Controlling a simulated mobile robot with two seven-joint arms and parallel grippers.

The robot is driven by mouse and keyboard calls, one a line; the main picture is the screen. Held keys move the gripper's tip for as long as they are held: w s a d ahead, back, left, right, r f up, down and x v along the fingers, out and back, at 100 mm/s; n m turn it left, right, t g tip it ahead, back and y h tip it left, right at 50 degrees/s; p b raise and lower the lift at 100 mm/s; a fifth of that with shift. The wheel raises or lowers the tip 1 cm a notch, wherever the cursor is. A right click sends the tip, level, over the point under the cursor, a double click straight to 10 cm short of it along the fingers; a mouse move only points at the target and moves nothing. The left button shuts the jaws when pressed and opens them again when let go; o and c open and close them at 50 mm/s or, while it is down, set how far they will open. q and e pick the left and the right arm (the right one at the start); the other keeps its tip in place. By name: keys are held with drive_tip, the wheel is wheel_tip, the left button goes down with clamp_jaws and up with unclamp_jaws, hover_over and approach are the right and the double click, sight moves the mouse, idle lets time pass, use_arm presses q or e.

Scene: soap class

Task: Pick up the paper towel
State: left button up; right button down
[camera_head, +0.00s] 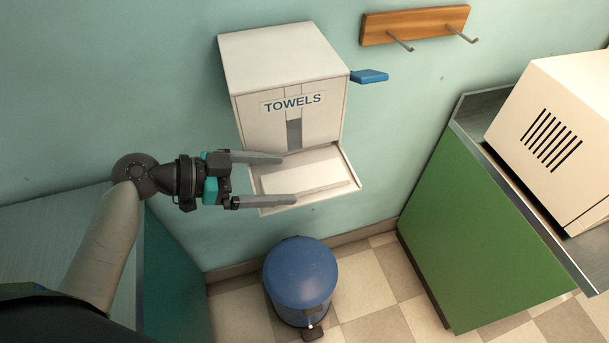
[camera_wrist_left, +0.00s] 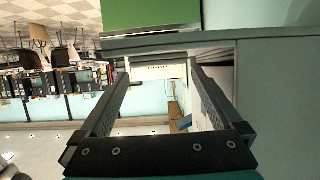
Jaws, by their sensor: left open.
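A white towel dispenser (camera_head: 288,85) with a "TOWELS" label hangs on the wall in the head view. Its lower tray (camera_head: 347,158) sticks out and holds a flat white paper towel stack (camera_head: 305,176). My left gripper (camera_head: 290,179) reaches in from the left. Its two fingers are spread apart and empty, with the tips over the tray's left part beside and partly over the paper towel. Whether they touch it cannot be told. In the left wrist view the open fingers (camera_wrist_left: 160,70) show, but I cannot clearly make out the paper towel there. My right gripper is not in view.
A blue pedal bin (camera_head: 301,272) stands on the floor below the dispenser. A wooden hook rack (camera_head: 416,24) is on the wall above right. A green cabinet (camera_head: 480,215) and a cream vented box (camera_head: 555,130) stand at the right.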

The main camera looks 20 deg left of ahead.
sight(302, 177)
use_arm(q)
drive_tip(key=x, duration=0.4)
drive_tip(key=shift+p, duration=0.3)
drive_tip(key=c, duration=1.3)
